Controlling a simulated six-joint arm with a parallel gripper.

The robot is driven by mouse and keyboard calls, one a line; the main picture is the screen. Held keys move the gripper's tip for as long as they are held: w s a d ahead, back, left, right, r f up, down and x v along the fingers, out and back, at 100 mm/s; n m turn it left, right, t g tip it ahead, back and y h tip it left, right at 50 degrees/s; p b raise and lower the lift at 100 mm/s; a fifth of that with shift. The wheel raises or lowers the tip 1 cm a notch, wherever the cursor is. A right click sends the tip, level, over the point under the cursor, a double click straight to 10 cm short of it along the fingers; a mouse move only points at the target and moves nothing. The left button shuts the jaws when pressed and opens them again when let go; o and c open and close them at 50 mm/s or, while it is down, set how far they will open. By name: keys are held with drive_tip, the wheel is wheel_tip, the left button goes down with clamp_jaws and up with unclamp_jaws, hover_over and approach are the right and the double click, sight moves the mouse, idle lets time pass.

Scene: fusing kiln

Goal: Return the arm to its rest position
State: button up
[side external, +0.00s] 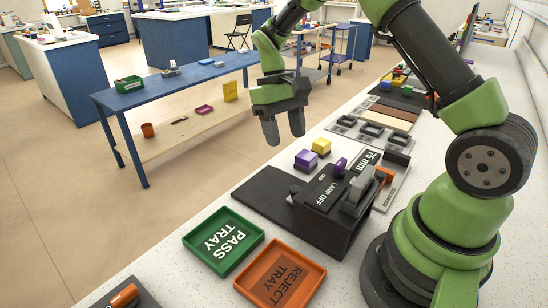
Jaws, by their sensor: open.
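My gripper (283,128) hangs in the air with its fingers pointing down, above the left edge of the white speckled bench. The fingers are a little apart and nothing shows between them. My arm arches up from its base at the right and its upper part runs out of the top of the picture. The purple block (306,160) and the yellow block (321,146) stand on the bench below and to the right of the gripper, apart from it.
A dark device (337,210) marked "LAMP OFF" stands near the base. The green pass tray (223,241) and orange reject tray (280,275) look empty. Dark frames (372,131) and coloured blocks lie farther back. A blue table (178,82) stands beyond the bench at left.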

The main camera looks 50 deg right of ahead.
drive_tip(key=s+a+r+t, duration=0.2)
drive_tip(key=s+r+t, duration=0.1)
drive_tip(key=r, duration=0.4)
drive_tip(key=s+a+r+t, duration=0.2)
drive_tip(key=s+a+r, duration=0.1)
drive_tip(key=r, duration=0.3)
drive_tip(key=s+a+r+t, duration=0.1)
drive_tip(key=s+t, duration=0.2)
drive_tip(key=s, duration=0.2)
drive_tip(key=s+a+r+t, duration=0.1)
drive_tip(key=s+r+t, duration=0.1)
drive_tip(key=s, duration=0.3)
drive_tip(key=shift+s+a+r+t+y, duration=0.25)
drive_tip(key=shift+a+t+y, duration=0.1)
drive_tip(key=shift+t, duration=0.15)
idle(0.8)
